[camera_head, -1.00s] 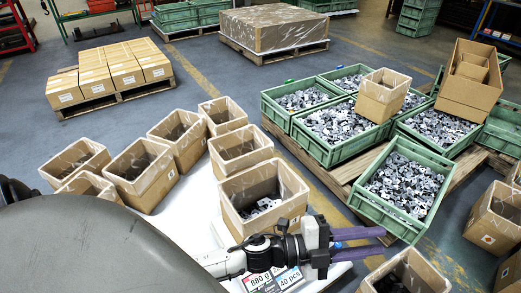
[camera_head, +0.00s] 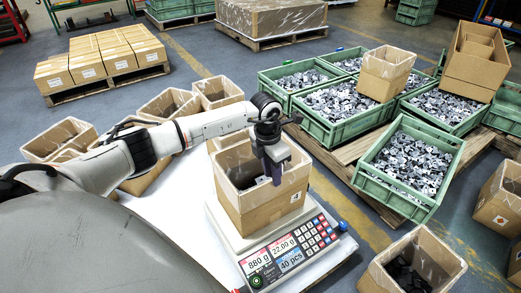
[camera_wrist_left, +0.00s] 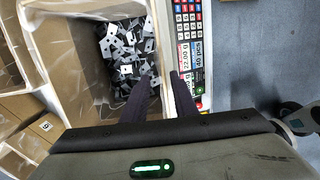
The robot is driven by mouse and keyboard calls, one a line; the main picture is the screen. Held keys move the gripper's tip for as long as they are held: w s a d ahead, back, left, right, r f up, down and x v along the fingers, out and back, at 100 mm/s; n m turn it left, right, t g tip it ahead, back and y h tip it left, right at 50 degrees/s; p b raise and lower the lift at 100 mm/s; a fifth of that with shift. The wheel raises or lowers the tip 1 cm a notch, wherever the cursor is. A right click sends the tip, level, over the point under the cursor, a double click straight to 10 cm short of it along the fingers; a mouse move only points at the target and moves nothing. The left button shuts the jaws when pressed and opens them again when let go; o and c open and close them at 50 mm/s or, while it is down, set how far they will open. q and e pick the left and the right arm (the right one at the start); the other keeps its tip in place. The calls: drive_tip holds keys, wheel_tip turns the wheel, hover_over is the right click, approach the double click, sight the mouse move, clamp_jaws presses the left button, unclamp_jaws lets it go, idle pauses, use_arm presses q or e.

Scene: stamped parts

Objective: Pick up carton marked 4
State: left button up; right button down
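The carton marked 4 (camera_head: 262,208) is an open tan box standing on the counting scale, with a small 4 label on its front near the right corner. Grey stamped parts (camera_wrist_left: 125,45) lie inside it. My left gripper (camera_head: 276,172) points down at its right-hand wall. In the left wrist view my two dark fingers (camera_wrist_left: 168,88) stand apart, one on each side of the carton's wall, so the gripper looks open. Contact with the wall cannot be made out. My right gripper is not in view.
The scale (camera_head: 285,254) reads 880 g and 40 pcs on a white table (camera_head: 172,228). Other open cartons stand behind and left, partly behind my arm. Green crates of parts (camera_head: 408,168) stand on a pallet at right. An open carton (camera_head: 412,262) is at front right.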

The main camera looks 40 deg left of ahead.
use_arm(q)
wheel_tip(320, 180, down, 7)
drive_tip(key=w+d+b, duration=0.1)
drive_tip(key=w+b, duration=0.1)
drive_tip(key=b, duration=0.1)
clamp_jaws()
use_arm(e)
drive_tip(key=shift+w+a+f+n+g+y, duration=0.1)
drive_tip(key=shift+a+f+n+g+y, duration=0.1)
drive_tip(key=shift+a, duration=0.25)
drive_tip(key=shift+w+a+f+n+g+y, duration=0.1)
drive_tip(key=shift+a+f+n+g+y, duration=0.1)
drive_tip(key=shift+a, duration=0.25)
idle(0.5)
